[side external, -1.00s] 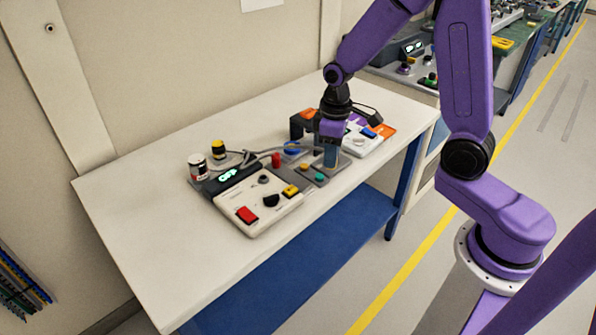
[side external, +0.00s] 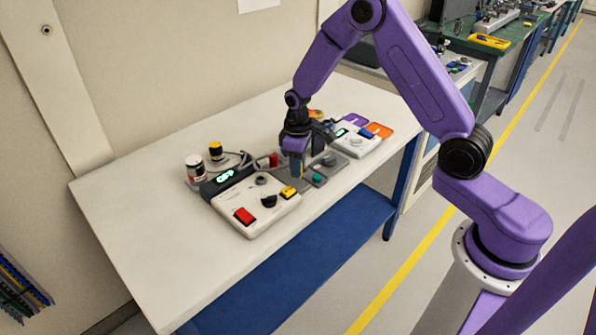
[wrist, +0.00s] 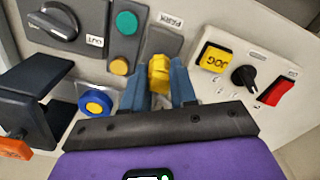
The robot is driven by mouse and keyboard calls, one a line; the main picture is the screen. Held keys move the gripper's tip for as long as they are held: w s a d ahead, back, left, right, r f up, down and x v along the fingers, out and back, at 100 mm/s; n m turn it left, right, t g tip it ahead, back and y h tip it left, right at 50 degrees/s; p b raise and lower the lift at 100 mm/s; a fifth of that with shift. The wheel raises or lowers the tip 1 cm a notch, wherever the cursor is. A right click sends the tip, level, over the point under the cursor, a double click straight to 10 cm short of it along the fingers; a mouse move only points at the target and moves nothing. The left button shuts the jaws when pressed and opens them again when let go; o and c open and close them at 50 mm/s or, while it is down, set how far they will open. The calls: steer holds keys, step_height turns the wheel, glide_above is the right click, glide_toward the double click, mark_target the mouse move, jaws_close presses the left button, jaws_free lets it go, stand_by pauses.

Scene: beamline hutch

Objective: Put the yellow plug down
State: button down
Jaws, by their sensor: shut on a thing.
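The yellow plug (wrist: 159,74) is between the two blue fingers of my gripper (wrist: 160,85) in the wrist view. Its ridged yellow end shows just past the fingertips. In the side external view my gripper (side external: 296,174) points down over the gap between the white control box (side external: 262,216) and the grey button panel (side external: 318,176); I cannot make out the plug there. A grey plate with a PARK label (wrist: 170,20) lies just beyond the plug in the wrist view. I cannot tell whether the plug touches a surface.
A yellow JOG button (wrist: 214,58), black knob (wrist: 244,78) and red rocker switch (wrist: 275,90) sit close by on the right. A blue-ringed button (wrist: 94,103) and black bracket (wrist: 30,105) are left. Two small cans, one white (side external: 196,168), stand behind the box. The table's left end is clear.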

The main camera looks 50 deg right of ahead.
steer(key=shift+f, duration=1.15)
steer(key=shift+f, duration=0.15)
steer(key=c, duration=0.9)
jaws_free()
